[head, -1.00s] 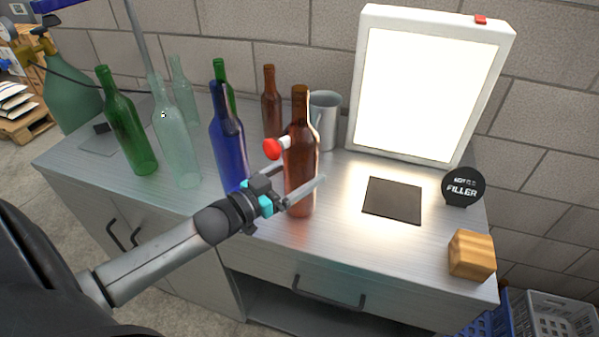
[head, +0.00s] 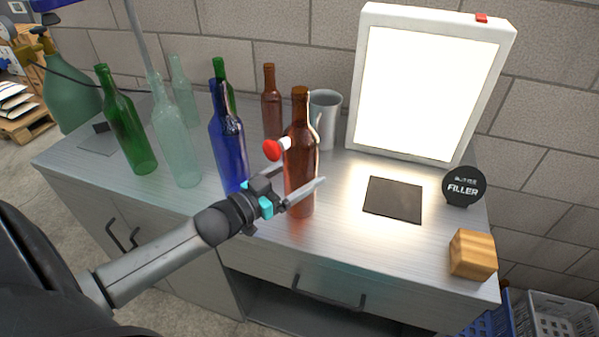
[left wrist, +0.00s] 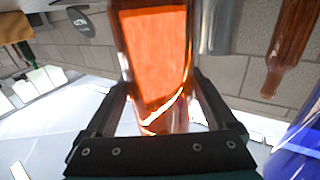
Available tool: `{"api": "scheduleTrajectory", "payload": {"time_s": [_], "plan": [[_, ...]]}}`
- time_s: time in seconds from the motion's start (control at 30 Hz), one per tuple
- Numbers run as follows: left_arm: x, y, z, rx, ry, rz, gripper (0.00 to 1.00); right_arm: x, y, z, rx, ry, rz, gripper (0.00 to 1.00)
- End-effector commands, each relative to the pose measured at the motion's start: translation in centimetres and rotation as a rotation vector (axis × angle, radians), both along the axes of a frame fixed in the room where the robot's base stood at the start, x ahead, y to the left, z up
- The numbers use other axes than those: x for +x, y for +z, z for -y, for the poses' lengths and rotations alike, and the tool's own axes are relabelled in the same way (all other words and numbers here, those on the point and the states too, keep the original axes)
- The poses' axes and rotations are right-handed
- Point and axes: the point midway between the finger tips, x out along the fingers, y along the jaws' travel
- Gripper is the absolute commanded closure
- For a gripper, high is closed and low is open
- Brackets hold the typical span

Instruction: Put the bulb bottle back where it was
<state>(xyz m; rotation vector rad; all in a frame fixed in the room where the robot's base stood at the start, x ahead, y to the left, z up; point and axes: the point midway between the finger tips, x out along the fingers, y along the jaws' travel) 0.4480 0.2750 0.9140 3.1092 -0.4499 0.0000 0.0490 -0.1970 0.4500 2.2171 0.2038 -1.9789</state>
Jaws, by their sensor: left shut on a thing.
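A tall brown bottle (head: 301,165) stands upright near the front middle of the counter. My left gripper (head: 298,192) is shut on its lower part, one finger on each side. In the left wrist view the bottle (left wrist: 155,50) fills the space between the fingers (left wrist: 160,110), glowing orange. I cannot tell whether its base touches the counter. A red ball on a pale stem (head: 272,149) shows at the bottle's left side. No bottle is clearly marked as the bulb bottle. My right gripper is not in view.
A blue bottle (head: 229,150) stands close left of the gripper. Green (head: 128,130) and pale clear (head: 175,140) bottles stand further left. Behind are another brown bottle (head: 270,100) and a grey mug (head: 326,115). Right are a lit panel (head: 430,90), dark mat (head: 393,200), filler sign (head: 463,186) and wooden block (head: 472,254).

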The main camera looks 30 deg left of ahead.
Motion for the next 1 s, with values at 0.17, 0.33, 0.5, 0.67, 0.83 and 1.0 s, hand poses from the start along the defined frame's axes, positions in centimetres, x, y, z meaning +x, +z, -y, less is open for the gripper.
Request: {"api": "scheduleTrajectory", "payload": {"time_s": [0.17,0.33,0.5,0.67,0.83,1.0], "plan": [[0.2,0.4,0.1,-0.002,-0.003,0.014,1.0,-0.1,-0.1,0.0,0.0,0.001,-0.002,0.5],[0.2,0.2,0.1,-0.002,-0.003,0.014,1.0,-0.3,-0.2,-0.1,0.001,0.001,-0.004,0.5],[0.2,0.0,0.0,-0.002,-0.003,0.014,1.0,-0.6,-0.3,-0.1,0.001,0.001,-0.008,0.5],[0.1,-0.1,0.0,-0.002,-0.003,0.013,0.03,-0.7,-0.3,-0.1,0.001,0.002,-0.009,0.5],[0.1,-0.3,0.0,-0.001,-0.002,0.007,0.0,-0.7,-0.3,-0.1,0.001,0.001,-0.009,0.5],[-0.1,-0.8,0.0,0.0,0.001,-0.006,0.0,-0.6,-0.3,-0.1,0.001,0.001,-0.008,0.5]]}}
